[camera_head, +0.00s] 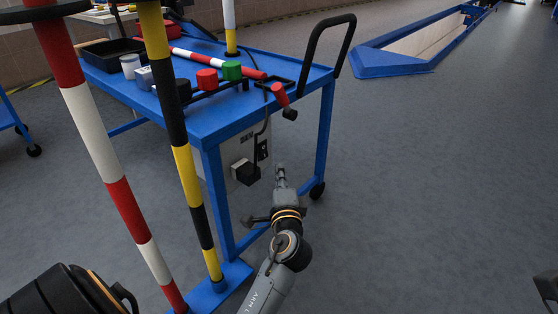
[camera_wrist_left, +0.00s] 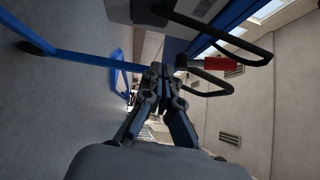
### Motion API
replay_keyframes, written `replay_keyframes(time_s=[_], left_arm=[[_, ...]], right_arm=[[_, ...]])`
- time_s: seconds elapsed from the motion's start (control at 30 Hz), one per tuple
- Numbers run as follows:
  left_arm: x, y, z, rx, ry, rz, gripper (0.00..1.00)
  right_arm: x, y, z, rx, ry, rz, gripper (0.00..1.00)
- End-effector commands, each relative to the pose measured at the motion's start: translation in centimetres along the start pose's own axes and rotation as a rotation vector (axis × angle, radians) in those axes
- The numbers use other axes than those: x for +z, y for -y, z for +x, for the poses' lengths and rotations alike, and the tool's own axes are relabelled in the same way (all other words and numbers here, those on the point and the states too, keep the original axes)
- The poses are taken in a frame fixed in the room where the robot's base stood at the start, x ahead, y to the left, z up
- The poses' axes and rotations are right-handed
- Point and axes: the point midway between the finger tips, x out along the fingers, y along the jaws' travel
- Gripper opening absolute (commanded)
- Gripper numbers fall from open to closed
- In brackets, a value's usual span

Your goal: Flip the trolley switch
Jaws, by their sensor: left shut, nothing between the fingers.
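The blue trolley (camera_head: 262,68) stands left of centre in the head view. My right gripper is not in view.
Striped poles (camera_head: 182,130) stand at the trolley's near left. Its top carries a black tray (camera_head: 112,54), a red-and-white bar (camera_head: 215,62) and red and green knobs (camera_head: 231,70). A black handle (camera_head: 312,45) rises at the right end.

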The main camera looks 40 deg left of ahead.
Motion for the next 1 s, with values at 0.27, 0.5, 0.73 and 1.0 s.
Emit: replay_keyframes(time_s=[0.27, 0.5, 0.73, 1.0], left_arm=[[0.0, 0.4, -3.0, 0.002, 0.000, -0.001, 0.00], [0.0, 0.5, -3.2, 0.000, 0.001, -0.001, 0.00], [0.0, 0.5, -3.1, 0.000, 0.000, -0.001, 0.00], [-1.7, 1.6, -3.6, -0.019, -0.096, -0.071, 0.00]], right_arm=[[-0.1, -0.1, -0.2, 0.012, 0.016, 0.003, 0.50], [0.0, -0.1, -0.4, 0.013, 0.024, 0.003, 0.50], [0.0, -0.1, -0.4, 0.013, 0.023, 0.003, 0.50], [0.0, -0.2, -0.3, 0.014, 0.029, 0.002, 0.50]])
